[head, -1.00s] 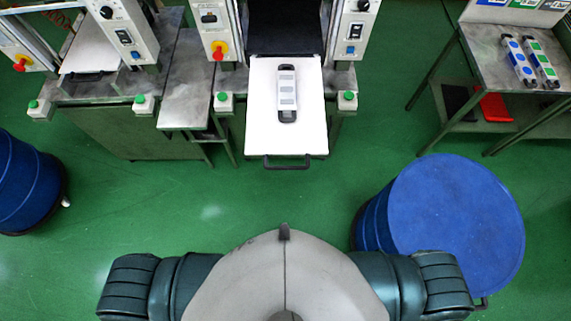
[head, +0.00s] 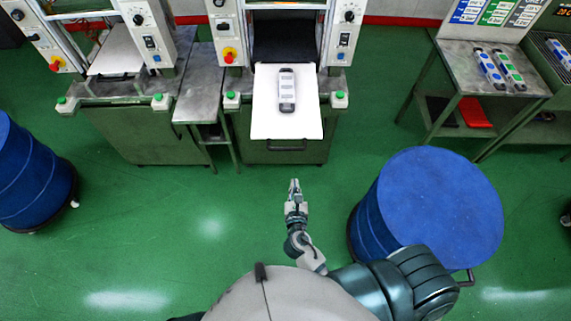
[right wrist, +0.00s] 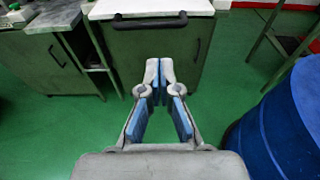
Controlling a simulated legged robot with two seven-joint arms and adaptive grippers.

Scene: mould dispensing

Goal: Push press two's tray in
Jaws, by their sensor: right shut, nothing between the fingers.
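Press two's white tray (head: 264,112) is pulled out toward me from the middle press (head: 283,30), with a dark handle (head: 287,147) on its front edge. A grey-white mould (head: 287,88) with dark ends lies on the tray. My right gripper (head: 294,183) is shut and empty, in front of the tray and apart from the handle. In the right wrist view, the shut fingertips (right wrist: 159,82) point toward the cabinet under the tray, and the handle (right wrist: 150,20) shows above them. My left gripper is not in view.
A blue drum (head: 440,205) stands close to the right of my right arm. Another blue drum (head: 35,180) is at the left. A second press with its white tray (head: 117,52) stands at the left. A metal table (head: 490,75) holds two moulds. Green floor is open before the presses.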

